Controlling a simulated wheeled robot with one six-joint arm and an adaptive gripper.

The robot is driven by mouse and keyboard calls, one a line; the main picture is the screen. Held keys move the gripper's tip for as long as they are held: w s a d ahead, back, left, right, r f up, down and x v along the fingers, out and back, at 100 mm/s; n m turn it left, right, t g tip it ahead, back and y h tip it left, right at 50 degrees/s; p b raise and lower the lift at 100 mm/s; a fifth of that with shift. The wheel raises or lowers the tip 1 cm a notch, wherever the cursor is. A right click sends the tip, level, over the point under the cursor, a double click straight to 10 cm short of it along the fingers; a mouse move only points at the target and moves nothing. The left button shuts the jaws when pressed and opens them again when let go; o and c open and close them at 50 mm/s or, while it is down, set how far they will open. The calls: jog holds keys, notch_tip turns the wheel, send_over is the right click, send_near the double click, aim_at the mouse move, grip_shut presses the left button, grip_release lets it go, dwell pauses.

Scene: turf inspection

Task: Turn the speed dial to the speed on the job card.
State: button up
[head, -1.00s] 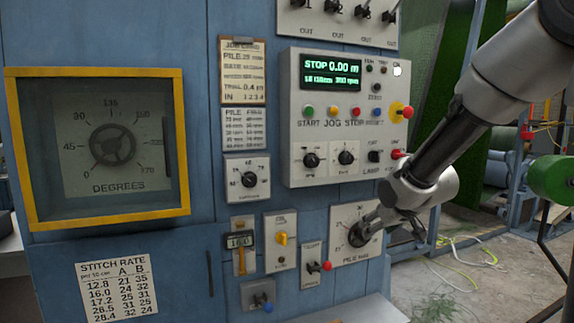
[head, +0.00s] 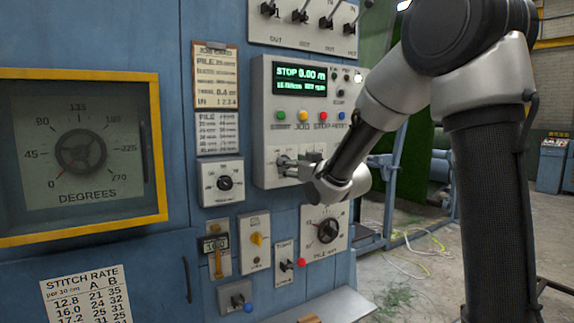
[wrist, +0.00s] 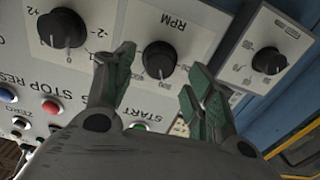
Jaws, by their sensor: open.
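The speed dial, a black knob marked RPM (wrist: 159,60), sits on the pale control panel (head: 262,150). In the wrist view, which is upside down, it lies between and just beyond my open fingertips. My gripper (wrist: 160,78) is empty and close to the panel; I cannot tell whether a finger touches the knob. In the head view my gripper (head: 289,166) hides most of the panel's lower dials. The job card (head: 216,75) hangs left of the panel; its speed line is too small to read. The green display (head: 302,79) shows STOP 0.00 m, with a blurred rpm figure below.
A second black knob (wrist: 62,30) is beside the RPM dial. Coloured buttons (head: 302,116) line the panel. A small dial box (head: 221,182) stands to the left, the pile dial (head: 327,231) below. A degrees gauge (head: 80,152) is at far left.

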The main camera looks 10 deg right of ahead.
jog(key=shift+x, duration=1.7)
jog(key=shift+d, duration=0.1)
jog(key=c, duration=1)
jog(key=shift+c, duration=0.2)
jog(key=m, duration=2.4)
jog(key=shift+d+f, duration=0.1)
jog(key=shift+f, duration=0.1)
